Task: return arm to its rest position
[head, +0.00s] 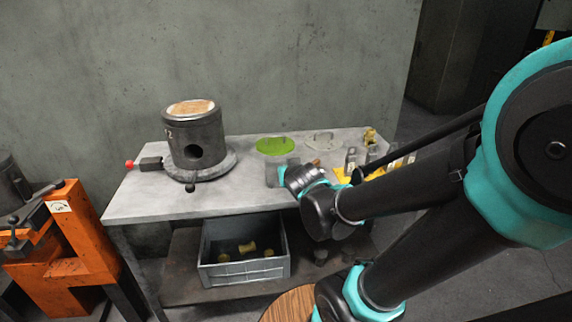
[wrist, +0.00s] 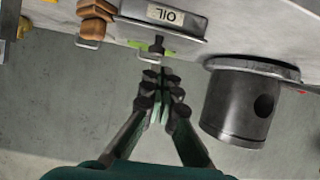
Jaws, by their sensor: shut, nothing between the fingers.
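My arm, black and teal, reaches in from the right of the head view and bends down over the grey workbench (head: 150,200). In that view, the container marked OIL (wrist: 185,27) appears upside down just beyond the fingertips. I cannot tell whether they touch it. In the head view the fingers cannot be made out.
A dark metal cylinder (head: 196,140) with a round side hole stands on the bench's left. Small parts and yellow items (head: 372,172) lie at the right, near my forearm. A grey crate (head: 245,270) with brass-coloured pieces sits below. An orange machine (head: 75,240) stands left.

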